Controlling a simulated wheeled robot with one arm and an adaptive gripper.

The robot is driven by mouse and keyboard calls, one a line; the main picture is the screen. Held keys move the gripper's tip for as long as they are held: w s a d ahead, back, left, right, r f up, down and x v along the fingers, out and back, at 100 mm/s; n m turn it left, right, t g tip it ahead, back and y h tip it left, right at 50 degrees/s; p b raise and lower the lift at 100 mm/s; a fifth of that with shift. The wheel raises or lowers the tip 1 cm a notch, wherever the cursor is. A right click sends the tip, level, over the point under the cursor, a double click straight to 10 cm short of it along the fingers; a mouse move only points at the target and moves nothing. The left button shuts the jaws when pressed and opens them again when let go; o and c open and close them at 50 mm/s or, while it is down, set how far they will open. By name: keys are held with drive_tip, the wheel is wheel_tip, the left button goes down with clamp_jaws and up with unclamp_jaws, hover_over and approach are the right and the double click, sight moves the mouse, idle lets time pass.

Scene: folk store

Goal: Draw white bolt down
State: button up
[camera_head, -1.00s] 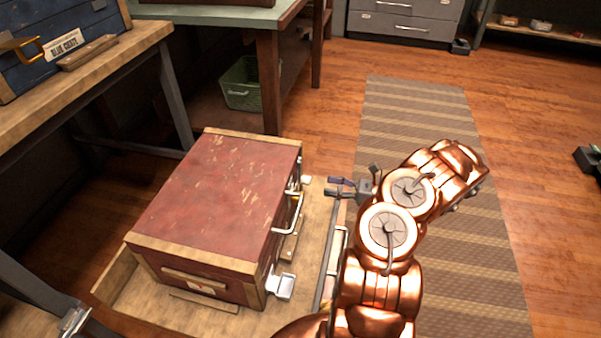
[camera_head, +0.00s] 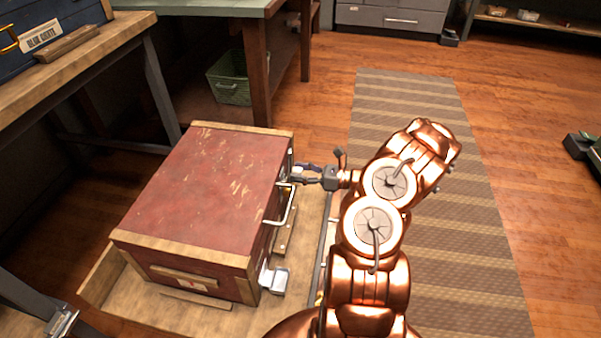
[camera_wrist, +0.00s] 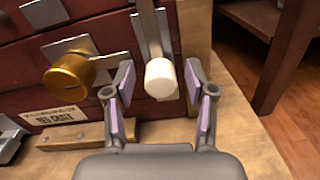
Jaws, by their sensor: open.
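The white bolt (camera_wrist: 161,79) shows in the wrist view as a pale rounded knob at the lower end of a grey metal bar on the front of the red crate (camera_head: 215,180). My gripper (camera_wrist: 165,88) is open, with one finger on each side of the white knob.
A wire handle (camera_head: 288,205) sticks out from the crate's side. The crate stands on a wooden tabletop (camera_head: 100,283). A striped rug (camera_head: 420,130) lies beyond my arm.

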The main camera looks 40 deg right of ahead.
drive_tip(key=shift+c, duration=0.3)
clamp_jaws()
idle(0.3)
